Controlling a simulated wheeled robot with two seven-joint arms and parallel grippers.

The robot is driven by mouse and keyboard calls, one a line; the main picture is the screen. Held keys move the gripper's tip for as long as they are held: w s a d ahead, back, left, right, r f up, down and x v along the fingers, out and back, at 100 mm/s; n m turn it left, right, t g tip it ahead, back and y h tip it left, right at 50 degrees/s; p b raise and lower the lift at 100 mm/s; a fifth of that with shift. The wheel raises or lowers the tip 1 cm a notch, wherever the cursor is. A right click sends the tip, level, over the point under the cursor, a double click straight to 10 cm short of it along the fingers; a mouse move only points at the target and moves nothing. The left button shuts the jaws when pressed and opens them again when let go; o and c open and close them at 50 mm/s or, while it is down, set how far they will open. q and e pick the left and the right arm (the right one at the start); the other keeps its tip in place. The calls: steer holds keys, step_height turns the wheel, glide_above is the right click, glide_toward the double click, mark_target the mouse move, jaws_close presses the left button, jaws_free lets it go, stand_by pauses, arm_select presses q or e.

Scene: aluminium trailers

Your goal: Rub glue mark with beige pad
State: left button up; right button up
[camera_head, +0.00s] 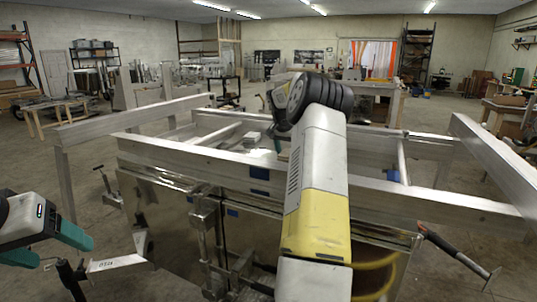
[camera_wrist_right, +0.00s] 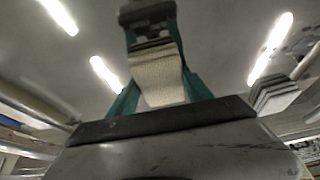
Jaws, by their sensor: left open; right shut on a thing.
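My right gripper (camera_wrist_right: 152,38) has teal fingers shut on a beige pad (camera_wrist_right: 160,80), a pale, rough-faced block in the right wrist view. In the head view my right arm reaches forward over the trailer frame, and its own links hide most of that gripper and the pad. The aluminium trailer (camera_head: 215,160) stands in front of me with pale metal beams. I cannot make out a glue mark in either view. My left gripper (camera_head: 48,247) is open and empty at the lower left, apart from the trailer.
A long beam (camera_head: 130,118) runs at the left, and another beam (camera_head: 490,160) stands at the right. A clamp with a dark handle (camera_head: 455,250) juts out at the lower right. A wooden table (camera_head: 55,110) stands back left. The left floor is mostly open.

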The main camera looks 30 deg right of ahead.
steer(key=shift+w+a, duration=1.2)
steer(key=shift+w, duration=0.25)
steer(key=shift+d, duration=0.1)
steer(key=shift+s+d+f, duration=0.1)
steer(key=shift+s+d, duration=0.7)
steer(key=shift+s, duration=0.2)
steer(key=shift+s+d+f, duration=0.1)
steer(key=shift+s+d, duration=0.65)
steer(key=shift+s, duration=0.3)
steer(key=shift+s+d, duration=0.8)
steer(key=shift+s, duration=0.2)
steer(key=shift+s+d, duration=0.5)
steer(key=shift+s, duration=0.2)
steer(key=shift+s+d, duration=0.5)
steer(key=shift+s, duration=0.2)
steer(key=shift+s+a+r, duration=0.15)
steer(key=shift+s+a, duration=0.1)
steer(key=shift+a, duration=0.15)
steer(key=shift+w+a+r, duration=0.1)
steer(key=shift+w+a, duration=0.5)
steer(key=shift+w, duration=0.2)
steer(key=shift+w+a+r, duration=0.1)
steer(key=shift+w+a, duration=0.45)
steer(key=shift+w, duration=0.25)
steer(key=shift+w+a+f, duration=0.15)
steer(key=shift+w+a, duration=1)
steer(key=shift+w, duration=0.25)
steer(key=shift+w+a+f, duration=0.15)
steer(key=shift+w+a, duration=1)
steer(key=shift+w, duration=0.25)
